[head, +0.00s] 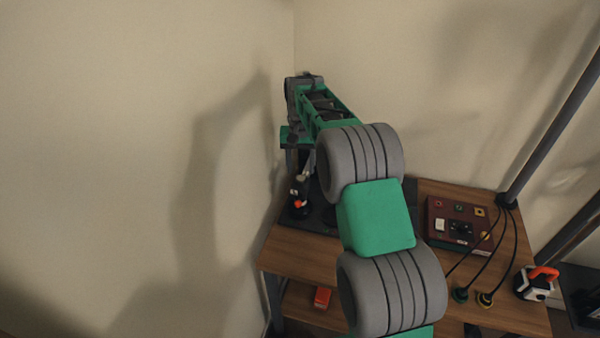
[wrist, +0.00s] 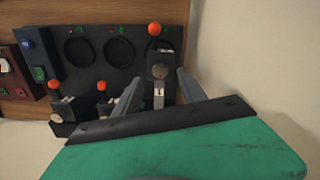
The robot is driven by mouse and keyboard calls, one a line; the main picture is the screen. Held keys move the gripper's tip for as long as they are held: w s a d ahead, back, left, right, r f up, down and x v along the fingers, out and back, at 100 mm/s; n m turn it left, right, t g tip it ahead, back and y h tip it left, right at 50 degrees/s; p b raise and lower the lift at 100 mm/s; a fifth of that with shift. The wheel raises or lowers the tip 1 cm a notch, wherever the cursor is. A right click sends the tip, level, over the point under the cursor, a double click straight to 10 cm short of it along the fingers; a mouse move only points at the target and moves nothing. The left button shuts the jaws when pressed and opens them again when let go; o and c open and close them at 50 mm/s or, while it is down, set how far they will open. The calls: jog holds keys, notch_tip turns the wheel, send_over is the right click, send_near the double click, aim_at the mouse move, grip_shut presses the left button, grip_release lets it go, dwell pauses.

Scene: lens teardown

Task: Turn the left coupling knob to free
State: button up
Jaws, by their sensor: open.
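In the wrist view, a knob unit with a red-orange ball (wrist: 154,29) and a grey metal body (wrist: 160,68) stands at the right end of a dark panel (wrist: 95,80). I cannot tell for sure that this is the left coupling knob. My gripper (wrist: 159,77) is open, with one finger on each side of the unit's lower part. I cannot tell whether the fingers touch it. In the head view, a black unit with an orange ball (head: 298,203) shows at the left end of the table, below my arm's end. My arm hides much of the panel there.
Two smaller ball-topped units (wrist: 62,104) (wrist: 102,100) stand left of the gripper, beside two round dark recesses (wrist: 79,52). A wall (wrist: 255,60) is close on the right. A red control box (head: 463,222), cables and an orange-handled device (head: 536,283) occupy the table's right side.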

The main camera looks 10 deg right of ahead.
aim_at(300, 177)
jog(key=shift+f+p, duration=0.3)
jog(key=shift+f, duration=1.65)
grip_shut()
